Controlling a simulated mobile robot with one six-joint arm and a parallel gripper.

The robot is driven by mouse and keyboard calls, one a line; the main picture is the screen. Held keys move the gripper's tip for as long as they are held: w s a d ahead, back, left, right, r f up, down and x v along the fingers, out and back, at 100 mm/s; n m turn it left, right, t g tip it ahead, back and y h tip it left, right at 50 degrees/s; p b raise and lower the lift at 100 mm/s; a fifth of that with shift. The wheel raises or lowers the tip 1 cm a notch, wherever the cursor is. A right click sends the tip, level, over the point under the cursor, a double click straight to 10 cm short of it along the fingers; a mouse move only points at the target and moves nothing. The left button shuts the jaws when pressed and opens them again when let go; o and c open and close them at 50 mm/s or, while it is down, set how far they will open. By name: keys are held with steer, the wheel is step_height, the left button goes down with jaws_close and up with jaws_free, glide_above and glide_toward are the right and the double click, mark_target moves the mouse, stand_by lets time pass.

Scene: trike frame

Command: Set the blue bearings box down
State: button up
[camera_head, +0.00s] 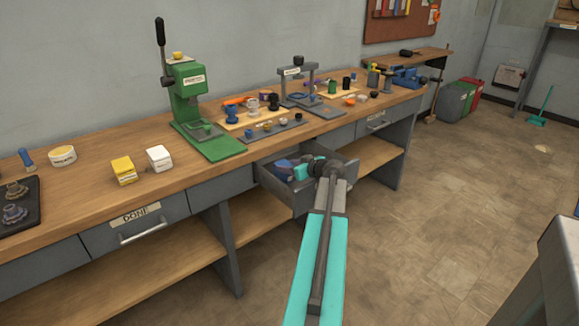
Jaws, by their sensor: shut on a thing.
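My arm reaches from the bottom of the picture to an open grey drawer (283,199) under the workbench. My gripper (299,168) is at the drawer's opening, its teal fingers pointing left and partly hidden by my wrist. It is shut on a small dark blue thing, which looks like the blue bearings box (284,166), just left of the fingers. The box shows only in part. I cannot tell whether it touches the drawer floor.
The wooden workbench (95,192) carries a green press (188,95), a yellow box (124,170), a white box (159,158) and trays of small parts. Bare bench top lies between the white box and the press. A closed drawer (135,224) is at the left.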

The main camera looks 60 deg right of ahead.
steer(key=shift+f+b, duration=0.6)
steer(key=shift+b, duration=0.4)
steer(key=o, duration=1.3)
steer(key=shift+r+p, duration=0.25)
steer(key=shift+p, duration=0.15)
steer(key=shift+r+p, duration=0.55)
steer(key=shift+p, duration=0.3)
steer(key=b+v, duration=0.1)
steer(key=v, duration=1)
steer(key=shift+s, duration=0.45)
steer(key=shift+a+r, duration=0.1)
